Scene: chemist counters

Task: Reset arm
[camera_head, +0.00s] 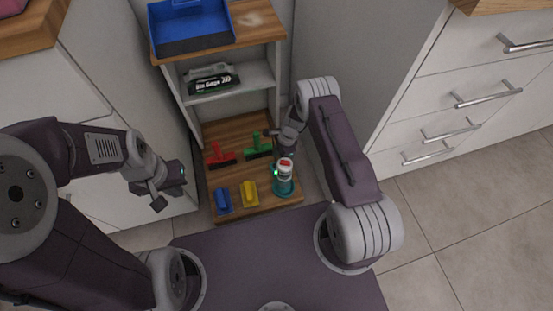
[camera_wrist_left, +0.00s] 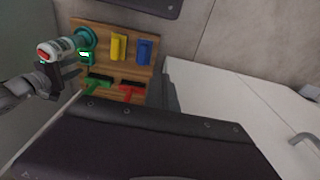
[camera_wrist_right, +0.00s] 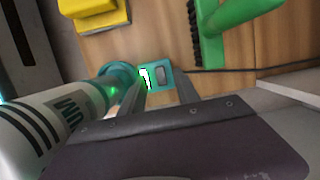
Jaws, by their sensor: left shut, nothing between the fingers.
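My left gripper (camera_head: 172,192) is shut and empty, in the air left of the small shelf unit. My right gripper (camera_head: 278,140) is over the right side of the low wooden board, close to a white bottle (camera_head: 285,170) with a red top. The bottle is on a teal base (camera_head: 283,188). In the right wrist view the bottle (camera_wrist_right: 45,130) lies along the left, beside my right fingers, and a teal part with a lit display (camera_wrist_right: 155,78) shows beyond them. I cannot tell whether the right fingers grip anything.
The wooden board (camera_head: 208,203) holds a red tool (camera_head: 222,158), a green tool (camera_head: 258,150), a blue tool (camera_head: 223,202) and a yellow tool (camera_head: 249,194). A blue tray (camera_head: 190,45) sits on the shelf top and a dark box (camera_head: 210,84) below. Drawers (camera_head: 480,90) stand right.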

